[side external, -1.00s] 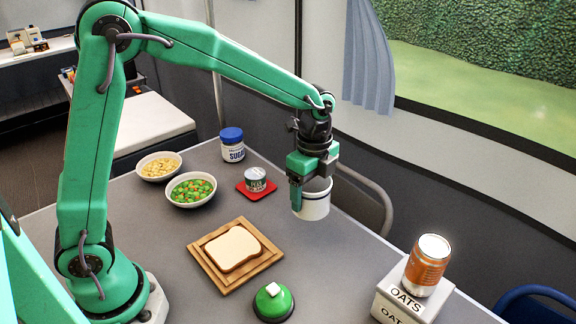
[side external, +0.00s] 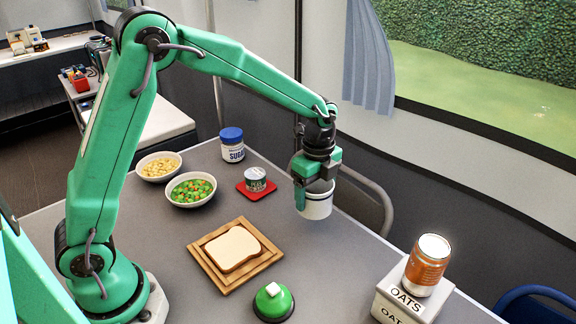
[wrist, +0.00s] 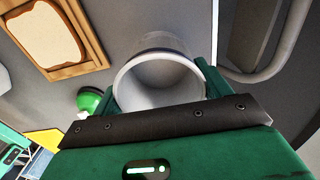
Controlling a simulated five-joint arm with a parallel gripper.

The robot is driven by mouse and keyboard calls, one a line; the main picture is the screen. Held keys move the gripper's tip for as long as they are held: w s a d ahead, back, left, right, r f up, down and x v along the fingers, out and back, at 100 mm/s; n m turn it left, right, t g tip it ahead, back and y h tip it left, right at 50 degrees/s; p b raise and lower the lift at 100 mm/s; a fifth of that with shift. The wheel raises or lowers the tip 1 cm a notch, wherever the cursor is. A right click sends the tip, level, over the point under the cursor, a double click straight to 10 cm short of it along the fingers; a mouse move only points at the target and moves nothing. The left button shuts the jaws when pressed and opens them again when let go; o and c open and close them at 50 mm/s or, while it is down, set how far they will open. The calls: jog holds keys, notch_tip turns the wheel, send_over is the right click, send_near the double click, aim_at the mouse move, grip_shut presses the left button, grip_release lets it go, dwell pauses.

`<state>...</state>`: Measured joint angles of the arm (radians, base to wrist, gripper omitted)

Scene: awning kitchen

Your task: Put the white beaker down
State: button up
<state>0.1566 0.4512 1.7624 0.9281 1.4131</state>
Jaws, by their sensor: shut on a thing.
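The white beaker (side external: 317,204) is held in my gripper (side external: 314,182) at the far right part of the grey table, in the side view. My gripper is shut on the beaker's upper part. The beaker looks upright; I cannot tell from the side view whether its base touches the table. In the wrist view the white beaker (wrist: 160,80) shows its open mouth and empty-looking inside between the green fingers of my gripper (wrist: 160,95).
Bread on a wooden board (side external: 205,262), a green bell-like object (side external: 273,304), a can on a red coaster (side external: 268,193), a sugar jar (side external: 232,150) and two bowls are on the table (side external: 330,265). An orange can (side external: 427,268) stands on an oats box (side external: 398,305). A chair (side external: 380,195) stands behind the beaker.

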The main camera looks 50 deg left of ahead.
jog(key=w+a+f, duration=0.2)
jog(key=a, duration=0.1)
jog(key=w+a+f, duration=0.1)
jog(key=shift+w+a+f, duration=0.15)
jog(key=shift+a+f, duration=0.05)
jog(key=shift+a, duration=0.2)
jog(key=shift+f, duration=2)
jog(key=shift+f, duration=0.15)
jog(key=o, duration=1.3)
notch_tip(320, 180, up, 12)
jog(key=shift+r, duration=0.2)
